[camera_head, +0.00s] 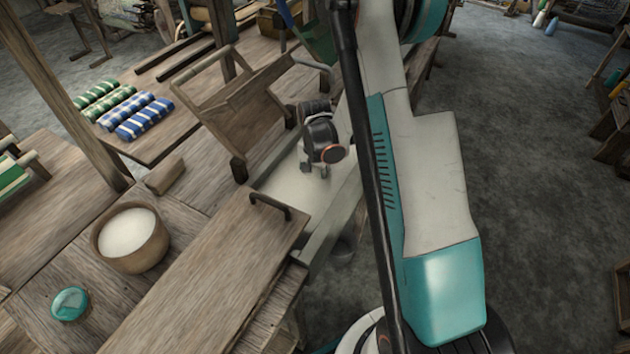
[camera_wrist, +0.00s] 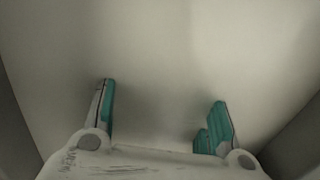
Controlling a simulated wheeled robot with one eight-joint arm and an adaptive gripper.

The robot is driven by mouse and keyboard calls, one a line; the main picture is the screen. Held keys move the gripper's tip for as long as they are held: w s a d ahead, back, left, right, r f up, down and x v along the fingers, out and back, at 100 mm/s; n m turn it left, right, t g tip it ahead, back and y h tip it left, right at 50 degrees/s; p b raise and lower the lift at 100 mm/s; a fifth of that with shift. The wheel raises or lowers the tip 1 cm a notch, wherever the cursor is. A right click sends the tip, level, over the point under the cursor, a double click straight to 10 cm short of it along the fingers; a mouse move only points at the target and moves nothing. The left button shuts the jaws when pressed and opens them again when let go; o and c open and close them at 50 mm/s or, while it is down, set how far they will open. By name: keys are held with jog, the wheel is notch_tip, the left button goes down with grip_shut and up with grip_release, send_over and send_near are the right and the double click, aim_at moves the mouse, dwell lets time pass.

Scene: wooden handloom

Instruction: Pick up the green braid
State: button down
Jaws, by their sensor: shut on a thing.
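My gripper (camera_head: 315,172) is low over a pale, flat surface (camera_head: 287,188) inside a wooden frame in the head view. In the wrist view its two teal-lined fingers (camera_wrist: 163,98) stand apart in front of a plain pale surface. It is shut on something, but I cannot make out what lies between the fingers. I cannot make out a green braid with certainty in either view.
A wooden board with a dark handle (camera_head: 215,275) lies close in front of my gripper. A bowl of white material (camera_head: 150,252), a small teal round thing (camera_head: 70,303) and several striped cloth rolls (camera_head: 145,118) are to the left. A slanted wooden frame (camera_head: 240,100) stands behind.

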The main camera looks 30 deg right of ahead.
aim_at(315, 177)
notch_tip(315, 177, up, 20)
jog(key=p, duration=0.7)
dwell(0.4)
